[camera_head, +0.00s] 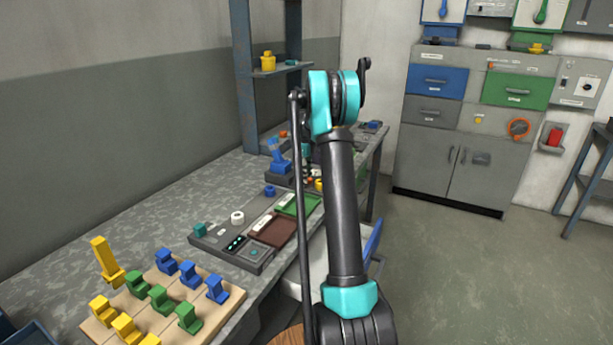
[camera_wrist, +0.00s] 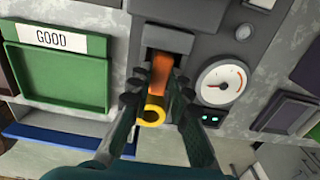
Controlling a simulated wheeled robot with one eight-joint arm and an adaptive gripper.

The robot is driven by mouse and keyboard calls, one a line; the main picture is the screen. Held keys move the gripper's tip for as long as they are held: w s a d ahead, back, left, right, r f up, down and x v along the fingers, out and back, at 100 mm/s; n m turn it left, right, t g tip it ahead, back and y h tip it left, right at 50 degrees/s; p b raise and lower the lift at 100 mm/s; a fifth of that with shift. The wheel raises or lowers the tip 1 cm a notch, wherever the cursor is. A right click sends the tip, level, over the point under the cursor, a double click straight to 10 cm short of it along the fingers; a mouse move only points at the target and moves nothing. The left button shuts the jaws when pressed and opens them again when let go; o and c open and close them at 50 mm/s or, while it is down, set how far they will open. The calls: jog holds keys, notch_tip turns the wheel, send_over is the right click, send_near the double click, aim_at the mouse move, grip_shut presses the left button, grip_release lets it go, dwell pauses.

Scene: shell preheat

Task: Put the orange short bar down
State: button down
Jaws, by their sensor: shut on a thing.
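In the wrist view the orange short bar (camera_wrist: 161,73) glows between the two dark fingers of my gripper (camera_wrist: 157,92). A yellow ring-shaped piece (camera_wrist: 151,112) shows at the bar's near end, between the fingers. My gripper is shut on the bar. The bar's far end reaches to the dark opening of a grey unit (camera_wrist: 166,38); how deep it goes in, and what it rests on, I cannot tell. In the head view my arm hides most of the gripper, and I cannot make out the bar there.
A round gauge (camera_wrist: 222,84) sits right of the opening. A green tray marked GOOD (camera_wrist: 60,75) is at left, with a blue edge below. In the head view the bench (camera_head: 180,190) holds a wooden board (camera_head: 205,312) with yellow, green and blue pieces, and a control panel (camera_head: 240,248).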

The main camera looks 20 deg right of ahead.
jog(key=c, duration=1.4)
grip_release()
jog(key=shift+f, duration=0.1)
notch_tip(320, 180, up, 12)
jog(key=s+a+n+t, duration=0.1)
jog(key=s+a+n, duration=0.55)
jog(key=s, duration=0.35)
jog(key=s+a+f+n+t, duration=0.1)
jog(key=s+f+n, duration=0.4)
jog(key=s, duration=0.6)
jog(key=s+a+f+n+t, duration=0.1)
jog(key=s+a+f+n, duration=0.3)
jog(key=s+n, duration=0.4)
jog(key=s+a+f+n+t, duration=0.1)
jog(key=s+a+f+n, duration=0.2)
jog(key=s, duration=1.2)
jog(key=shift+s+a+f+n, duration=0.1)
jog(key=shift+f+n, duration=0.7)
jog(key=shift+n, duration=0.35)
jog(key=shift+a+f+n, duration=0.1)
jog(key=shift+f+n, duration=0.7)
jog(key=shift+n, duration=0.3)
